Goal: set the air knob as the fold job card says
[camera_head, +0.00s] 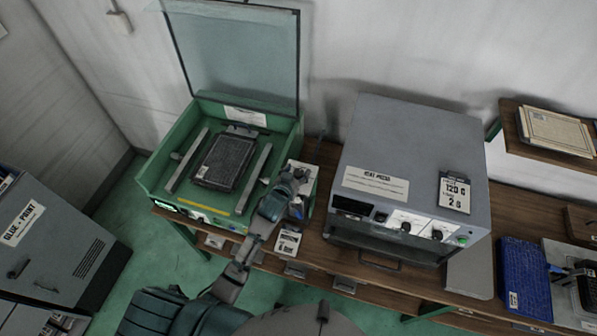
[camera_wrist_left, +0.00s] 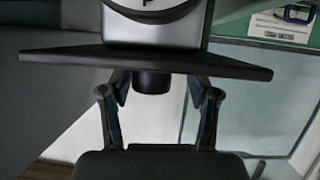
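The air knob seems to be the black cylinder (camera_wrist_left: 152,82) in the left wrist view, below a wide dark bar and a round white dial (camera_wrist_left: 150,8) cut by the top edge. My left gripper (camera_wrist_left: 158,92) is open, with one finger on each side of the knob and a gap to both. In the head view my left gripper (camera_head: 293,178) is at the right side of the green tray machine (camera_head: 150,180) and hides the knob. A small card (camera_head: 288,241), perhaps the job card, lies below it, too small to read.
The machine's clear lid (camera_head: 235,50) stands open over a dark tray panel (camera_head: 226,160). A grey heat press (camera_head: 415,130) stands close on the right, its card (camera_head: 454,193) showing 120 C. A blue tray (camera_head: 524,280) lies further right. A glue cabinet (camera_head: 50,240) is at left.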

